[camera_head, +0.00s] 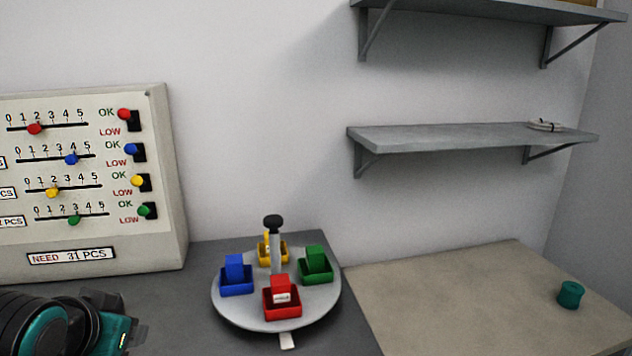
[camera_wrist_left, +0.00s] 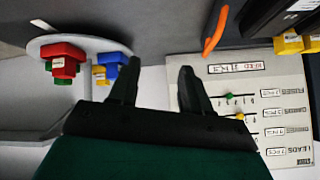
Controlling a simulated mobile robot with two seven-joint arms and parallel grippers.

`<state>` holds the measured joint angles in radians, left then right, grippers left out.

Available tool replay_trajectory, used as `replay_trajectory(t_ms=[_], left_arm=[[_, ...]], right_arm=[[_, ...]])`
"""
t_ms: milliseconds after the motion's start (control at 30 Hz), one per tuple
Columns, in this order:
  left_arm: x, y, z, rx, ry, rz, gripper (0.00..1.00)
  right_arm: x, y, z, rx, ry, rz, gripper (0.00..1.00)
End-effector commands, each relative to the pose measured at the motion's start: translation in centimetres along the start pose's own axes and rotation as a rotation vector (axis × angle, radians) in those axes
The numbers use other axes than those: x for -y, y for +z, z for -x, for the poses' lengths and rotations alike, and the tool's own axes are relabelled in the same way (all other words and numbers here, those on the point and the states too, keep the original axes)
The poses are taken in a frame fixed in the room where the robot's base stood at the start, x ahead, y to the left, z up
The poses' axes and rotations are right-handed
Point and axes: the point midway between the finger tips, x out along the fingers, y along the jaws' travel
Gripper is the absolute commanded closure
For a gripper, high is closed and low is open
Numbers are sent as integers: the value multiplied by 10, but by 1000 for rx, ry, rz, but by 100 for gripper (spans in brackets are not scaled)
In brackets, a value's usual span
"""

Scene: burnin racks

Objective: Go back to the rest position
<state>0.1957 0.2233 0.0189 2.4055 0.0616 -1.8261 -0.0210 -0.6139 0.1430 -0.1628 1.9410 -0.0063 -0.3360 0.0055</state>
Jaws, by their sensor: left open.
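My left arm (camera_head: 70,325) shows at the bottom left of the head view, in front of the panel's lower edge. In the left wrist view my left gripper (camera_wrist_left: 161,75) is open, its two black fingers apart with nothing between them. My right gripper is in neither view.
A panel (camera_head: 80,240) with colored sliders and levers stands at left, reading "NEED 31 PCS". A round turntable (camera_head: 235,312) holds red, blue, green and yellow bins. A teal spool (camera_head: 571,294) sits on the beige table (camera_head: 450,300). Wall shelves (camera_head: 450,139) hang above. Yellow bins (camera_wrist_left: 288,43) show in the wrist view.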

Motion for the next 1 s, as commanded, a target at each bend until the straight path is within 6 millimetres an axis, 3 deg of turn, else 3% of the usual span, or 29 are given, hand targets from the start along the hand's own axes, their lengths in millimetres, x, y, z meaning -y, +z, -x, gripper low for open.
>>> replay_trajectory(t_ms=[33, 300, 600, 667, 1000], left_arm=[[-14, 29, -9, 54, 25, -14, 52], [-68, 154, -18, 266, 133, -52, 52], [-107, 250, 7, 434, 220, -53, 52], [-111, 258, 6, 434, 229, -50, 52], [-133, 252, -62, 150, 245, -33, 52]], right_arm=[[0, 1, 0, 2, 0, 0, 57], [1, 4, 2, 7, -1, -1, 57], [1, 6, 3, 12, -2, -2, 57], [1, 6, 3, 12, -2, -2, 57], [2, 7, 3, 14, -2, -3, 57]])
